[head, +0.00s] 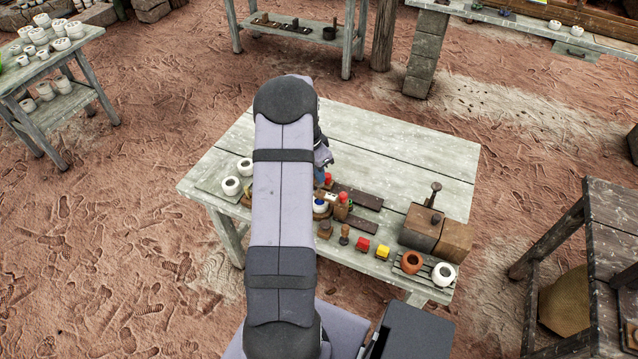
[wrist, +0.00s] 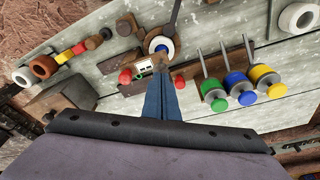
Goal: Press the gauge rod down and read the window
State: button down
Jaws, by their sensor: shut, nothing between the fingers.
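My gripper (wrist: 160,68) has its blue fingers together and empty in the wrist view. The tips appear beside a small block with a white, dark-marked face (wrist: 145,66), possibly the window; I cannot tell whether they touch. One red knob (wrist: 125,76) is left of the tips and another red knob (wrist: 179,81) is right of them. In the head view my arm hides most of the gripper; a bit of blue finger (head: 319,178) shows near a red-topped piece (head: 328,178). I cannot tell which piece is the gauge rod. The marks are too small to read.
Green, blue and yellow discs (wrist: 238,83) with grey pins stand at right in the wrist view. A brown box with an upright rod (head: 435,192) stands at the table's right. Small blocks (head: 372,247) and pots (head: 411,262) line the front edge. The table's back (head: 400,140) is clear.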

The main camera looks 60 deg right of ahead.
jog(key=shift+f, duration=0.25)
jog(key=shift+a+b+x, duration=0.2)
jog(key=shift+b+x, duration=0.95)
jog(key=shift+x, duration=0.05)
jog(key=shift+w+r, duration=0.1)
jog(key=shift+r, duration=0.1)
jog(key=shift+s+d+p+v, duration=0.1)
jog(key=shift+d+p+v, duration=0.1)
jog(key=shift+p+v, duration=0.65)
jog(key=shift+s+d+p+v, duration=0.15)
jog(key=shift+p+v, duration=0.35)
jog(key=shift+v, duration=0.75)
jog(key=shift+s+d+p+v, duration=0.1)
jog(key=shift+d+p+v, duration=0.1)
jog(key=shift+p+v, duration=0.65)
jog(key=shift+r, duration=0.3)
